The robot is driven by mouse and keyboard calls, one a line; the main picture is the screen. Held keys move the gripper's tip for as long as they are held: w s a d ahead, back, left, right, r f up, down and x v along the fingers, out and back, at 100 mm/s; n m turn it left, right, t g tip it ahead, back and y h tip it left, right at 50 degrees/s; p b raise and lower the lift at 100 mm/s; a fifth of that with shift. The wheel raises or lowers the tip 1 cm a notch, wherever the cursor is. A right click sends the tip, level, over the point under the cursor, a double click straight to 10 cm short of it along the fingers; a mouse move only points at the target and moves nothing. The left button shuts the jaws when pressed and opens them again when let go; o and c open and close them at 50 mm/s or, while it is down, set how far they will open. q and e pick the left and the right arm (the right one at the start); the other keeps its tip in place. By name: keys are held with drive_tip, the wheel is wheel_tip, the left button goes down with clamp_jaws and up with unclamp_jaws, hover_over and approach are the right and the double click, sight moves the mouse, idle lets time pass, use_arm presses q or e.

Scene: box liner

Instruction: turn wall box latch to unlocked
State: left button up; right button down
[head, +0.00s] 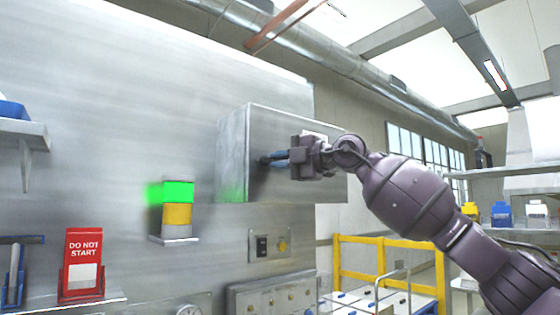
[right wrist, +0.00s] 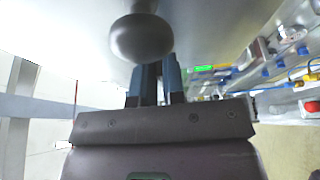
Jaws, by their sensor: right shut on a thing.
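The grey metal wall box (head: 232,150) sticks out from the steel wall panel in the upper middle of the head view. Its latch shows as a dark, rounded knob (right wrist: 141,38) in the right wrist view, against the pale box face. The fingers (right wrist: 158,70) also show just below the knob in the right wrist view. I cannot tell the latch's turn angle. My left gripper is not in view.
A green-and-yellow signal light (head: 177,213) stands on a small bracket left of the box. A red "DO NOT START" sign (head: 83,262) is at lower left. A switch plate (head: 270,244) sits below the box. Yellow railing (head: 350,262) stands at lower right.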

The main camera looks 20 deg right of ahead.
idle(0.4)
drive_tip(key=c, duration=1.2)
unclamp_jaws()
drive_tip(key=shift+d, duration=0.1)
drive_tip(key=b+v, duration=0.1)
drive_tip(key=v, duration=0.9)
drive_tip(key=shift+s+d+b, duration=0.2)
drive_tip(key=shift+s+b, duration=0.1)
